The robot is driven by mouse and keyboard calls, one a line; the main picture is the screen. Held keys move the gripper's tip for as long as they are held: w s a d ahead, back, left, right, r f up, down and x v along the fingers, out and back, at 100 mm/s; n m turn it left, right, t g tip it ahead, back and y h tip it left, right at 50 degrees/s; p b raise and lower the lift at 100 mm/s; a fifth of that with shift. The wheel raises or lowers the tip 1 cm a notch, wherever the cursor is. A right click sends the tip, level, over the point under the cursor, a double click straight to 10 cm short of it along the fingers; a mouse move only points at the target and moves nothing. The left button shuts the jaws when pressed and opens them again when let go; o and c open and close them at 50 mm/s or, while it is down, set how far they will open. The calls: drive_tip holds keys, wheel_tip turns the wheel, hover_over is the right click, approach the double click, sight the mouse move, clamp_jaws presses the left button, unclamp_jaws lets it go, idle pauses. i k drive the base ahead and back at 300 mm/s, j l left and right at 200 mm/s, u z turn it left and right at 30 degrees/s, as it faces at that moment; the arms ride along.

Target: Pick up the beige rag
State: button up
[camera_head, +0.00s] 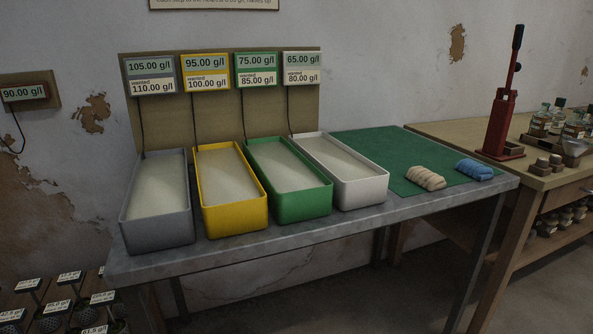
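The beige rag (426,178) lies folded or rolled on the green mat (372,144), near the front edge of the grey table, to the right of the white tray. A blue rag (474,170) of similar shape lies to its right, apart from it. Nothing covers the beige rag in this view. My gripper is not in view.
Grey (160,232), yellow (235,220), green (304,206) and white (362,194) trays stand left of the mat on the grey table (280,237). A red lever press (499,135) and bottles (560,120) stand on the wooden bench at right. The mat behind the rags is clear.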

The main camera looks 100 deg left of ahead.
sight(431, 180)
drive_tip(key=u, duration=2.5)
